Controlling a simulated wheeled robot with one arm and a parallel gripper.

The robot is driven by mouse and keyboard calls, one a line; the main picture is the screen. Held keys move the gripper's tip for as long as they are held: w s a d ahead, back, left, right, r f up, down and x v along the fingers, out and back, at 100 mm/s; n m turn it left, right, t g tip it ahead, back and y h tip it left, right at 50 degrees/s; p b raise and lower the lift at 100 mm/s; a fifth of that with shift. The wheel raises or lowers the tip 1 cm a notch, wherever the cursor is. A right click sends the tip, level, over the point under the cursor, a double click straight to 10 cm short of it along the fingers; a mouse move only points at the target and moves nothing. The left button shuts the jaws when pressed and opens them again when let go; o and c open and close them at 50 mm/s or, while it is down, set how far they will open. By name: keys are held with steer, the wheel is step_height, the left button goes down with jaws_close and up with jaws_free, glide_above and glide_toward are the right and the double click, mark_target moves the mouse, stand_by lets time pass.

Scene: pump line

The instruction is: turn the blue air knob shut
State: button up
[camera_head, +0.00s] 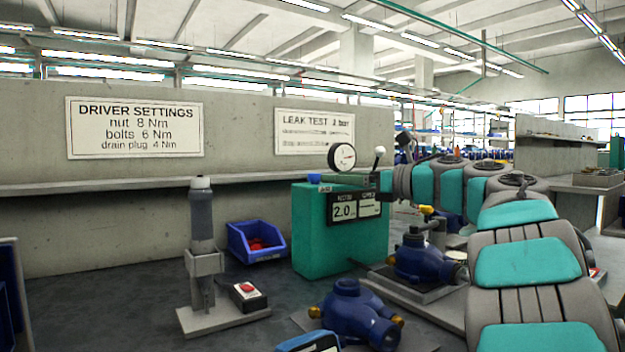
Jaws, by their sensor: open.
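The teal leak-test box (312,235) stands on the table at the middle. A small blue knob (313,178) shows at the left of its top, beside a short bar, and looks like the air knob; its turn position is too small to read. A round dial gauge (342,157) and a white-ball lever (379,152) rise from the top. My arm reaches in from the lower right. My gripper (384,181) is open at the box's top right, apart from the blue knob; its fingers are small and partly hidden.
A display (344,211) on the box reads 2.0. Blue pump housings (422,262) and (352,310) stand in front. A driver in a stand (201,220), a red-button box (247,296) and a blue bin (256,243) are at left.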

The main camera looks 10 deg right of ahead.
mark_target(317, 176)
steer(key=x, duration=0.6)
steer(key=shift+w+a, duration=0.2)
steer(key=shift+w, duration=0.05)
steer(key=shift+c, duration=0.4)
jaws_close()
